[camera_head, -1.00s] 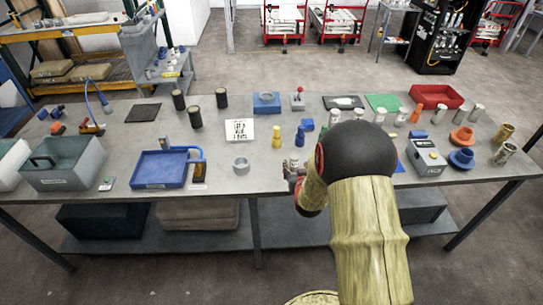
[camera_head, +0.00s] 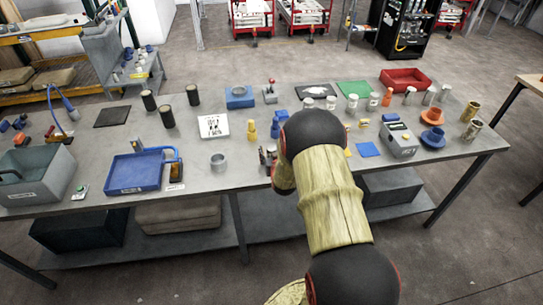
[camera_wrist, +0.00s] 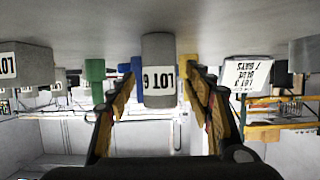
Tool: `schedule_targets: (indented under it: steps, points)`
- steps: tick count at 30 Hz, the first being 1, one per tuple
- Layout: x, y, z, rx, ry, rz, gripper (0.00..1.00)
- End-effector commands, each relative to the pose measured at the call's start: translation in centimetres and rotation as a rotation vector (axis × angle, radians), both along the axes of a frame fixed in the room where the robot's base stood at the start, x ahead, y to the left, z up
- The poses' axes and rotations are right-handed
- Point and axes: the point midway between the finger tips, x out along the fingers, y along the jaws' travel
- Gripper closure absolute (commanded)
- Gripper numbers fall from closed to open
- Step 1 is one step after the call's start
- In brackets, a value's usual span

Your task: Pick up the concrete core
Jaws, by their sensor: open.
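My gripper (camera_wrist: 160,82) is open, with one finger on each side of the core. Gaps show beside the core, and I see no contact. In the head view my gripper (camera_head: 268,160) is low over the table's front part, mostly hidden by my arm. I cannot pick out the core there.
A grey cylinder (camera_head: 218,162), a printed white card (camera_head: 214,126) and a blue tray (camera_head: 135,174) stand left of my gripper. Yellow (camera_head: 251,130) and blue (camera_head: 275,128) pieces stand close behind it. A grey instrument box (camera_head: 400,142) stands to the right.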

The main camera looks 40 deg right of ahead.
Motion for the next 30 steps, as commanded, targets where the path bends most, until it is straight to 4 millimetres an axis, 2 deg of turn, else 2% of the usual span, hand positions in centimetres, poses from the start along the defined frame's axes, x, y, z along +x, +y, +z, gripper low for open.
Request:
schedule_targets:
  steps: [5, 30]
  points:
    - [-0.02, 0.02, 0.01, 0.0, 0.0, 0.0, 0.53]
    - [-0.04, 0.04, -0.01, 0.001, 0.001, 0.0, 1.0]
